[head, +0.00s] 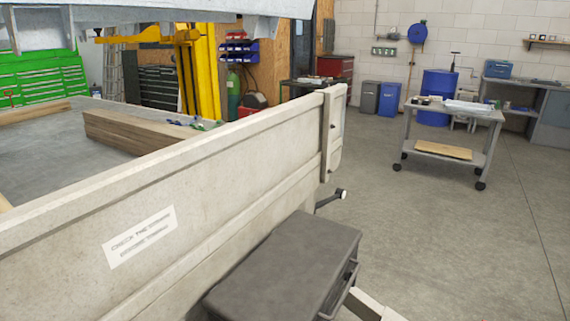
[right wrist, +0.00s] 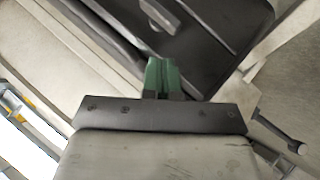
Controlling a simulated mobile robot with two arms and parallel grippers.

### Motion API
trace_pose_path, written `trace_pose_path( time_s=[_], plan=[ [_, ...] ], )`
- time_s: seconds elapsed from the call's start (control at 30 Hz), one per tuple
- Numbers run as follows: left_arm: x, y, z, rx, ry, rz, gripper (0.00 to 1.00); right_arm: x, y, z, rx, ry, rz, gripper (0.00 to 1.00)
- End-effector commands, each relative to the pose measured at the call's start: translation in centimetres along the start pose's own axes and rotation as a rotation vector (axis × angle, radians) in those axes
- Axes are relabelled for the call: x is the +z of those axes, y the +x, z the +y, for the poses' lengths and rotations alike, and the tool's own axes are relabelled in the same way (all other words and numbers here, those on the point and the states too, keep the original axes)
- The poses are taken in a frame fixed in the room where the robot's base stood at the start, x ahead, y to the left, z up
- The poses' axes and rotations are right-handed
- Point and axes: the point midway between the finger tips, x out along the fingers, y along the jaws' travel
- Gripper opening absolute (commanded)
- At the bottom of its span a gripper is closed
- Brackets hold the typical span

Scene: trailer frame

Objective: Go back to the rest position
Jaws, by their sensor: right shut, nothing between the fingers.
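The head view shows a beige trailer side wall (head: 230,150) with a white label (head: 139,237), running from the lower left to the upper middle. A dark grey box (head: 295,255) with a handle sits against its outer side. Neither gripper shows in the head view. In the right wrist view my right gripper (right wrist: 161,65) has its green fingers together with nothing between them. The gripper is in front of the dark box (right wrist: 205,35); whether it touches the box cannot be told. My left gripper is not in view.
A lever with a round end (head: 342,194) sticks out from the trailer past the box. Timber beams (head: 115,132) lie inside the trailer. A grey wheeled cart (head: 450,140) stands on the right. The floor between trailer and cart is clear.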

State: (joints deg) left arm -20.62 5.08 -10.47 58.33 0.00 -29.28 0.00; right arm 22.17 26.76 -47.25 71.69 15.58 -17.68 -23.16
Motion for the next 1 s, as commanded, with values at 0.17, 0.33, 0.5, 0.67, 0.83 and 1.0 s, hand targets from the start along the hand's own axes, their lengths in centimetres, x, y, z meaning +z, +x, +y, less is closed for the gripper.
trace_pose_path(
  time_s=[0.17,0.33,0.5,0.67,0.83,1.0],
  plan=[
    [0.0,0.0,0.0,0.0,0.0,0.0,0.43,-4.8,-5.6,-8.2,-0.126,0.27,-0.082,0.0],
    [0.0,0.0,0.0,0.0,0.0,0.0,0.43,-5.5,-13.4,-10.9,-0.17,0.522,-0.244,0.0],
    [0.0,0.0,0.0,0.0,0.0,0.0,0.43,-4.4,-19.5,-11.6,-0.168,0.686,-0.39,0.0],
    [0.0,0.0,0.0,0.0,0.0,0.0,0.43,-3.2,-24.2,-11.8,-0.154,0.795,-0.504,0.0],
    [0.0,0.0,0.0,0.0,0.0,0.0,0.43,-2.2,-28.5,-12.1,-0.134,0.885,-0.608,0.0],
    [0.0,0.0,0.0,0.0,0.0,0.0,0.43,-1.4,-32.1,-12.3,-0.112,0.954,-0.698,0.0]
  ],
)
